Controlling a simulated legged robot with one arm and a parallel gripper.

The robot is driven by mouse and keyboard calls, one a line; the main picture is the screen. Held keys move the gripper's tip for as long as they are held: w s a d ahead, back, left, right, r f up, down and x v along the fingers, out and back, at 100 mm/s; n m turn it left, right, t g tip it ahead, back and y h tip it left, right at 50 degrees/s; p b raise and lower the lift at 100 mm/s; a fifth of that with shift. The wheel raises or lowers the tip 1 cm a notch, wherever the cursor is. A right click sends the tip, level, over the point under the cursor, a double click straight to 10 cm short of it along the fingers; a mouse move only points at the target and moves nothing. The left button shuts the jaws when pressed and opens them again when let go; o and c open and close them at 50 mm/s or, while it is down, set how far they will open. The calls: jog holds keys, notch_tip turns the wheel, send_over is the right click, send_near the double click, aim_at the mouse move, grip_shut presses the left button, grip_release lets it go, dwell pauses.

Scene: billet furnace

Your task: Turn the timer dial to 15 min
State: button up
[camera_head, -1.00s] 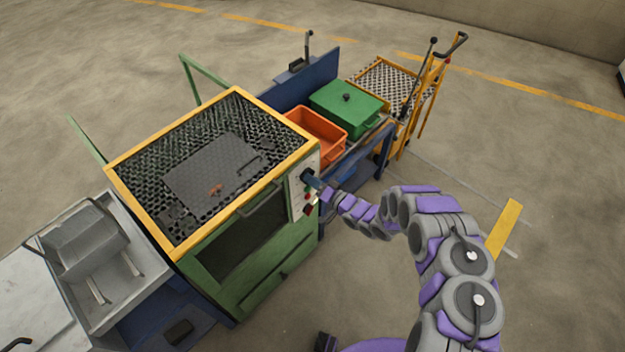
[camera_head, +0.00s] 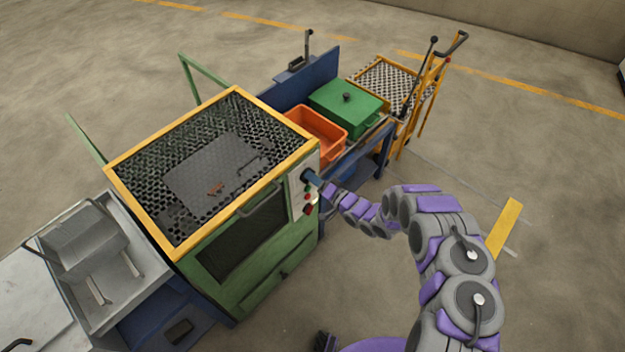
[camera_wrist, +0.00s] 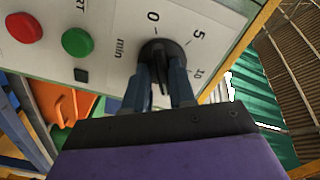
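The timer dial (camera_wrist: 163,50) is a round black knob with a raised ridge on a white panel. In the wrist view, the marks 0, 5 and 10 and the word "min" surround it. The ridge runs roughly up and down in the picture, its upper end toward the 0 side; its exact setting is hard to read. My gripper (camera_wrist: 160,78) has its two blue-grey fingers apart, one on each side of the ridge. I cannot tell whether they touch it. In the head view, my gripper (camera_head: 313,180) is at the panel and covers the dial.
Green (camera_wrist: 77,41) and red (camera_wrist: 23,27) buttons sit left of the dial. The panel is on the green furnace (camera_head: 275,240) with a yellow-rimmed mesh top. An orange bin (camera_head: 318,134) and green lidded box (camera_head: 345,106) stand behind. Floor to the right is clear.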

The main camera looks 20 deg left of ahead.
jog(key=shift+o, duration=1.1)
jog(key=shift+s+a, duration=0.2)
jog(key=v, duration=1.7)
jog(key=shift+d+p, duration=0.2)
jog(key=shift+p, duration=0.1)
jog(key=shift+f, duration=0.1)
jog(key=shift+w, duration=0.1)
